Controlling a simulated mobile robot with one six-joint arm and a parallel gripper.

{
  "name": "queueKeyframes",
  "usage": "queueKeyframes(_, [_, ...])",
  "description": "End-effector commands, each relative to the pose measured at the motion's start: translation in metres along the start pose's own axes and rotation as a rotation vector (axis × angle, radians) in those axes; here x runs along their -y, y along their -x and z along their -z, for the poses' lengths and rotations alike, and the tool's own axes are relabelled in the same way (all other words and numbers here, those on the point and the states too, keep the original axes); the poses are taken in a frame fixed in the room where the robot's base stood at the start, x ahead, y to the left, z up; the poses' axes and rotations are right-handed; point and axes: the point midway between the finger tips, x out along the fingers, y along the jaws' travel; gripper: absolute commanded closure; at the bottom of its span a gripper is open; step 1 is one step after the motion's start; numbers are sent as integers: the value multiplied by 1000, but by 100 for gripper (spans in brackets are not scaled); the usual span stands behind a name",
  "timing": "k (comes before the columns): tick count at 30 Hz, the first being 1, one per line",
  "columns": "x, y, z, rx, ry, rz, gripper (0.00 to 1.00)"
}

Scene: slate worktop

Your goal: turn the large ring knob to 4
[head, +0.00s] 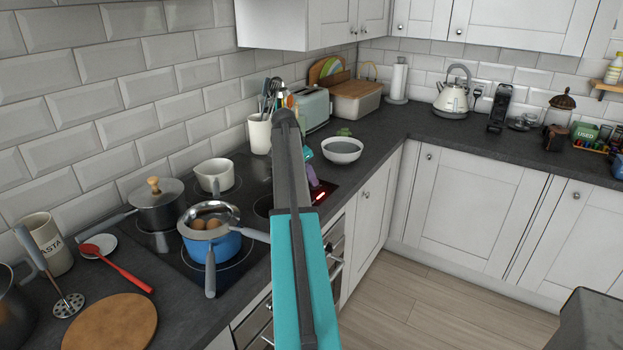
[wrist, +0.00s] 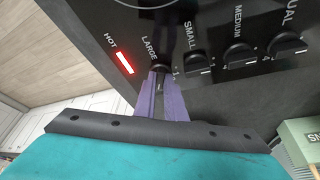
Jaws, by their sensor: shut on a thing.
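The large ring knob (wrist: 161,68) is a dark knob under the label LARGE on the black hob panel in the wrist view. My gripper (wrist: 163,76) is shut on it, with its purple fingers at the knob's near side. The fingers cover most of the knob, so I cannot tell where its pointer stands. A small 1 is printed just right of it. In the head view my gripper (head: 314,181) is at the hob's right end, partly behind my arm. The knob is not distinguishable there.
The small (wrist: 198,64), medium (wrist: 238,55) and dual (wrist: 287,45) knobs stand in a row right of it. A red HOT light (wrist: 125,63) glows at left. A blue pan (head: 205,242) and a white bowl (head: 342,152) are near my arm.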

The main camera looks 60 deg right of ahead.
Motion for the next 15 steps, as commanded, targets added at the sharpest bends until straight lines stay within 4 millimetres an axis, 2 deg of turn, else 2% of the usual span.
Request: queueKeyframes(15, [1,0,2,-2,-42,-15,100])
